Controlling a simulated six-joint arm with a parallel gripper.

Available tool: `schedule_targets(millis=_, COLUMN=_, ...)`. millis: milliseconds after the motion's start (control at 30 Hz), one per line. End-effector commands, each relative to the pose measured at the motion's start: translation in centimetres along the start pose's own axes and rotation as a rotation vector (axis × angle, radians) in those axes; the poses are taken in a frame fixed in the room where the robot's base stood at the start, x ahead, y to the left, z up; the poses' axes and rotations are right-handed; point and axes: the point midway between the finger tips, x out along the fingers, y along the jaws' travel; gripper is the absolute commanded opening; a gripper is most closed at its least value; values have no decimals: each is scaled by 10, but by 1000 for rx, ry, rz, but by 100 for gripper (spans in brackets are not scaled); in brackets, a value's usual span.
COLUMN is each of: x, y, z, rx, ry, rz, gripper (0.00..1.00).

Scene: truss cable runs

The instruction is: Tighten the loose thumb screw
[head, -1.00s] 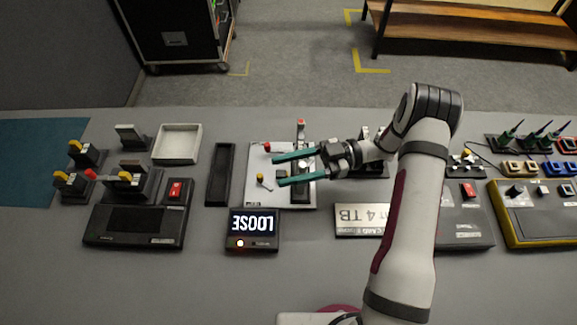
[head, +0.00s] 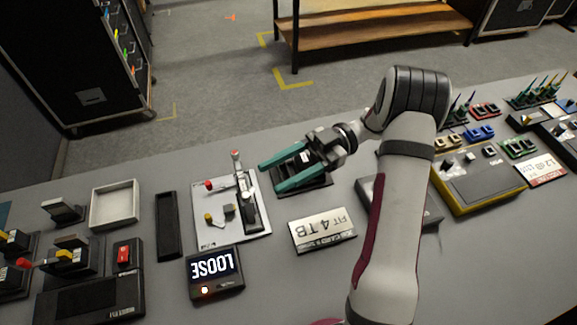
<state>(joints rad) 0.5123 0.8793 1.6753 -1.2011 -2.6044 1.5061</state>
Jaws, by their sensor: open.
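A white plate (head: 262,222) carries a red-headed screw or knob (head: 210,185) at its upper left and a yellow-headed one (head: 209,217) below it. A dark upright part on the plate has a red tip (head: 236,154). I cannot tell from the picture which of them is loose. A small display box (head: 212,267) in front of the plate reads LOOSE, with a lit dot below. My gripper (head: 271,177) has two teal fingers spread apart with nothing between them. It hangs above the right side of the plate area, near a dark block, apart from the screws.
A narrow black tray (head: 168,225) and a white open tray (head: 114,205) stand to the left. A black box with a red switch (head: 123,254) is at far left. A yellow-edged panel (head: 478,180) is at right.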

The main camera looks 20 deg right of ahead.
Motion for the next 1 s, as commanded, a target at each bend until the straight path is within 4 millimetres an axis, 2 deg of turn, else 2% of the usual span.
schedule_targets(millis=133, x=-12, y=-7, z=-8, rx=0, ry=-2, rz=-1, gripper=56)
schedule_targets(millis=567, x=-15, y=-7, z=-6, rx=2, ry=2, rz=9, gripper=56)
schedule_targets(millis=633, x=-30, y=0, z=22, rx=14, ry=18, rz=93, gripper=56)
schedule_targets(millis=700, x=-48, y=7, z=61, rx=23, ry=23, rz=205, gripper=56)
schedule_targets(millis=800, x=-61, y=11, z=97, rx=24, ry=8, rz=299, gripper=56)
schedule_targets(millis=867, x=-58, y=14, z=103, rx=23, ry=4, rz=313, gripper=56)
schedule_targets(millis=1000, x=-30, y=22, z=102, rx=23, ry=3, rz=307, gripper=56)
